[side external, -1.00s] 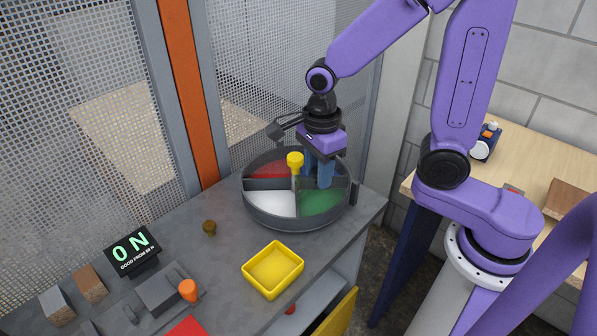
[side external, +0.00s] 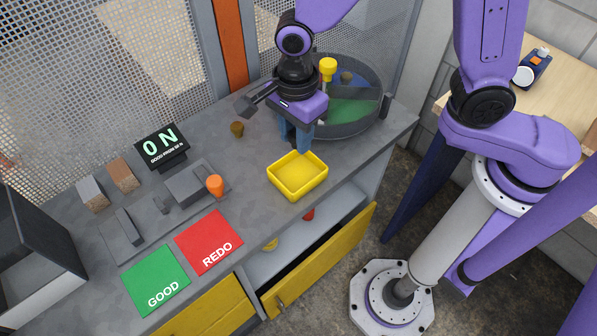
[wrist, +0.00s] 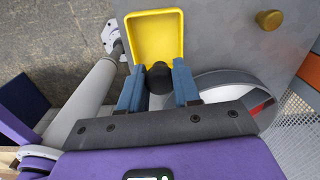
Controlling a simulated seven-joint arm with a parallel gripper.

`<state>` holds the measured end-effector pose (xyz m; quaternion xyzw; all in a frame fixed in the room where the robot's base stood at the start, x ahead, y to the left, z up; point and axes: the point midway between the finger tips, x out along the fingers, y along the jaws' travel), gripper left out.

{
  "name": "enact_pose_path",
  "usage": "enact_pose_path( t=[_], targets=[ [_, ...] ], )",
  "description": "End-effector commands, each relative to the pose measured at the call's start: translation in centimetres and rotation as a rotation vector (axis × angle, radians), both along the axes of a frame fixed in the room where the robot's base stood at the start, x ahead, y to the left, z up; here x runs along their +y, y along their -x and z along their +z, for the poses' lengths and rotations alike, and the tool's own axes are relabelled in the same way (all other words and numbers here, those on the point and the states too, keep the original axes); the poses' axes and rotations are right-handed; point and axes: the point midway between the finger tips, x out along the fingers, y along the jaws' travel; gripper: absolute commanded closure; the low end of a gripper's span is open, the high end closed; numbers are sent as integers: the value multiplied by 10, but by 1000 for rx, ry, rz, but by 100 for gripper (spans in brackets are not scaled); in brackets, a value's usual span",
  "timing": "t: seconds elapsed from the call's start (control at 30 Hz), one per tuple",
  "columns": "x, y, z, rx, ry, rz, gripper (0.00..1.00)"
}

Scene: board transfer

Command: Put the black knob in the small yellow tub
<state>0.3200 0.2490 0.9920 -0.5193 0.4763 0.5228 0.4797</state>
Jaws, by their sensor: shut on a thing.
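My gripper (side external: 296,140) is low over the bench, just behind the small yellow tub (side external: 297,187). In the wrist view my gripper (wrist: 158,88) is shut on the black knob (wrist: 159,76), which sits between the blue fingers. The knob overlaps the near edge of the yellow tub (wrist: 154,18) in that view. I cannot tell its exact height above the tub. The tub is upright on the grey bench, and its visible inside looks empty. In the side view the fingers mostly hide the knob.
A round divided tray (side external: 362,126) with a yellow-topped post (side external: 328,68) stands behind my gripper. A brown knob (side external: 237,128) lies on the bench to the left. An orange-topped handle (side external: 215,185) and the red REDO pad (side external: 209,242) are left of the tub.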

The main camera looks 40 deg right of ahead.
Motion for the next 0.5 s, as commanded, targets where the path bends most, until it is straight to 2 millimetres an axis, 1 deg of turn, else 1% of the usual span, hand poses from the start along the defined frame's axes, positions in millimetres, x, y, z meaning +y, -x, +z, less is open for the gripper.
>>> enact_pose_path(
  t=[0.03, 0.1, 0.2, 0.4, 0.5],
  targets=[
    [10, 2, -5, 1, 1, 21, 97],
    [19, 4, -9, 1, 0, 39, 97],
    [25, 6, -16, 2, 0, 52, 97],
    [26, 6, -44, 2, 2, 54, 97],
    [27, 6, -53, 1, 0, 54, 97]
  ],
)
